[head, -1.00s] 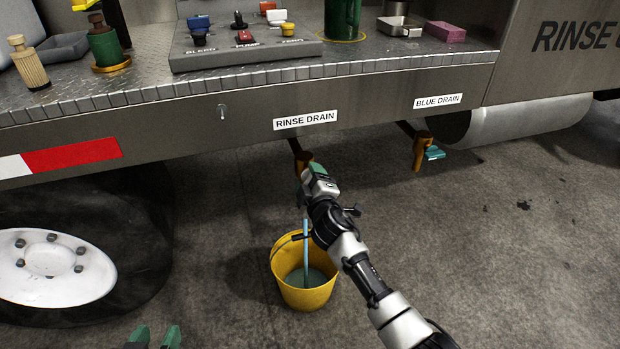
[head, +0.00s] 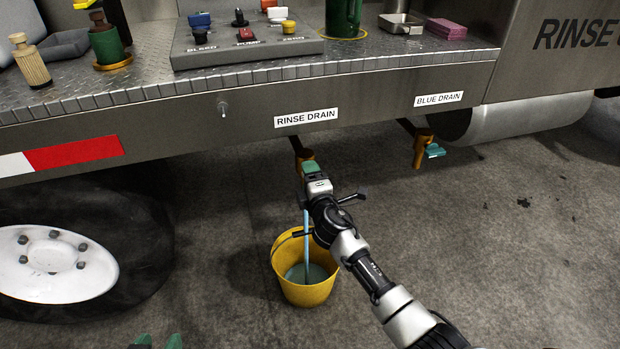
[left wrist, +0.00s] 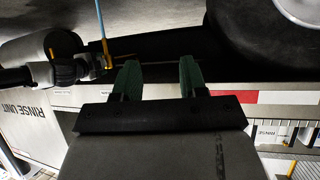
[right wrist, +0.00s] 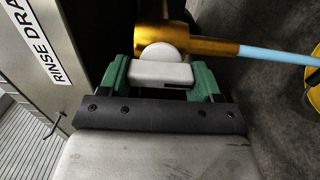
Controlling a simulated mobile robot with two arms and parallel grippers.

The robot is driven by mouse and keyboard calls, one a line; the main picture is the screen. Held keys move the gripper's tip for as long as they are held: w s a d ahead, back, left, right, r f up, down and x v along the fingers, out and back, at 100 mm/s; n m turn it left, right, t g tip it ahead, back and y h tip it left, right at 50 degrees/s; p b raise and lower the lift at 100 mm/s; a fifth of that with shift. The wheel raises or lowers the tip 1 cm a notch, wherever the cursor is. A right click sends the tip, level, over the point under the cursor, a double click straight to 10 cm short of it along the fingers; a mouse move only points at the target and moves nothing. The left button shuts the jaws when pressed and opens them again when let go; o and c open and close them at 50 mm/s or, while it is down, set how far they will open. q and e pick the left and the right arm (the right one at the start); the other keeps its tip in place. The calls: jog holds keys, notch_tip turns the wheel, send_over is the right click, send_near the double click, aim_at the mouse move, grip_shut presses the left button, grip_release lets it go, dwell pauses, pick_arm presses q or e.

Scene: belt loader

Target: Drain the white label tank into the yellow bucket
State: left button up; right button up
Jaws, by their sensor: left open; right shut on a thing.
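The yellow bucket (head: 305,292) stands upright on the ground under the brass rinse drain valve (head: 304,156), below the white RINSE DRAIN label (head: 306,118). A pale blue stream (head: 306,240) runs from the valve into the bucket, and bluish liquid (head: 308,273) covers its inside bottom. My right gripper (head: 312,168) is at the valve. In the right wrist view its green fingers are shut on the white valve handle (right wrist: 160,73), next to the brass body (right wrist: 205,45). My left gripper (left wrist: 158,80) is open and empty; its fingertips (head: 160,342) show at the bottom of the head view.
The BLUE DRAIN valve (head: 422,148) with its teal handle hangs to the right. A wheel (head: 50,262) stands at left; ground right of the bucket is clear.

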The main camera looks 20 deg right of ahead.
jog(key=shift+f, duration=0.1)
jog(key=o, duration=0.9)
jog(key=shift+s, duration=0.15)
pick_arm(q)
jog(key=s+a+f+g+y+p, duration=0.1)
jog(key=s+a+f+g+p, duration=0.1)
jog(key=s+f+g, duration=0.2)
jog(key=s+g, duration=0.2)
jog(key=s, duration=0.1)
jog(key=shift+a+y, duration=0.3)
jog(key=shift+a, duration=0.1)
pick_arm(e)
jog(key=s, duration=1)
jog(key=shift+s+d, duration=0.2)
jog(key=shift+s, duration=0.1)
